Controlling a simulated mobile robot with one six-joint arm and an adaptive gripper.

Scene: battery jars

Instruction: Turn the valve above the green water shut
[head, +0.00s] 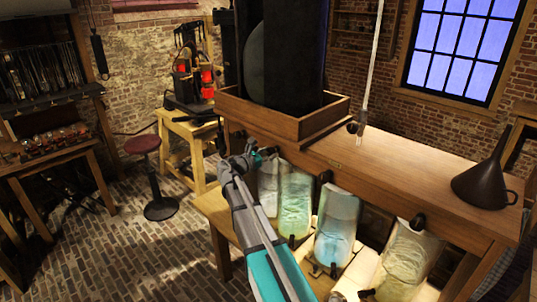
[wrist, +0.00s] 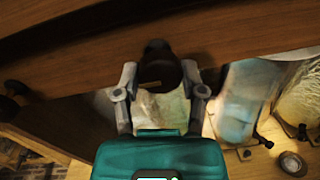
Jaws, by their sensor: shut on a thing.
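A glass jar of pale green water (head: 296,205) stands under the bench edge in the head view, between a cloudy pale jar (head: 268,182) and a jar of blue water (head: 337,228). In the wrist view the green jar (wrist: 165,108) lies behind my fingers, partly hidden by my gripper body. My gripper (head: 262,156) is at the bench edge above it. In the wrist view my gripper (wrist: 160,72) is shut on a dark round valve (wrist: 158,58), one finger on each side. The valve's handle angle is hard to make out.
Black valves stick out above the blue jar (head: 325,177) and the yellowish jar (head: 418,222). The wooden bench (head: 440,180) overhangs the jars and carries a dark funnel (head: 486,182). A stool (head: 150,160) stands on the brick floor at left, with free floor around it.

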